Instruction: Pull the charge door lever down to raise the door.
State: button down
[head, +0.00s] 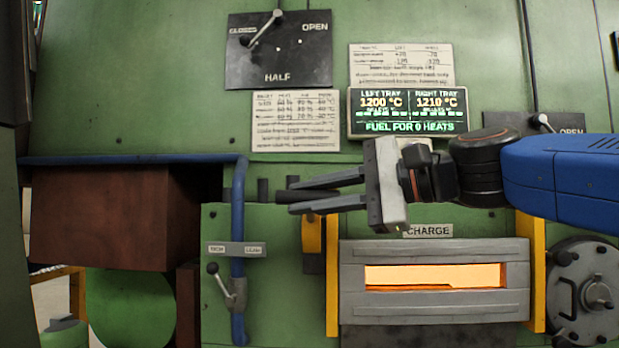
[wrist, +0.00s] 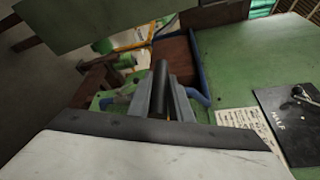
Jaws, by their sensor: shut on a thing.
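The black grip of the charge door lever (head: 281,196) sticks out left of my fingertips in the head view. It lies roughly level, beside a short dark upright post. My gripper (head: 291,197) reaches in from the right and is shut around the grip. In the wrist view the dark grip (wrist: 161,72) lies between my two grey fingers (wrist: 162,100). The grey charge door (head: 434,310) sits below right of my gripper, under the CHARGE label (head: 428,231), between yellow side rails. Orange glow shows through a wide slot in it. My fingers hide part of the lever.
A blue pipe (head: 238,215) with a small valve lever runs left of the grip. A brown box (head: 110,215) stands farther left. A CLOSED/HALF/OPEN selector plate (head: 280,65) and a lit temperature display (head: 407,112) are above. A round hatch (head: 590,290) is at right.

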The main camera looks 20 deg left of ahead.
notch_tip(320, 180, down, 29)
jog(key=w+n+y, duration=0.1)
jog(key=w+n, duration=0.1)
jog(key=w, duration=0.1)
jog(key=shift+a+t, duration=0.2)
jog(key=shift+t, duration=0.1)
jog(key=shift+f, duration=0.1)
jog(key=c, duration=1.6)
grip_release()
jog(key=shift+w+f, duration=0.1)
jog(key=s+d, duration=0.1)
jog(key=d, duration=0.4)
jog(key=s+d+r, duration=0.1)
jog(key=d, duration=0.5)
jog(key=s+d, duration=0.1)
jog(key=d, duration=0.5)
jog(key=shift+r, duration=0.3)
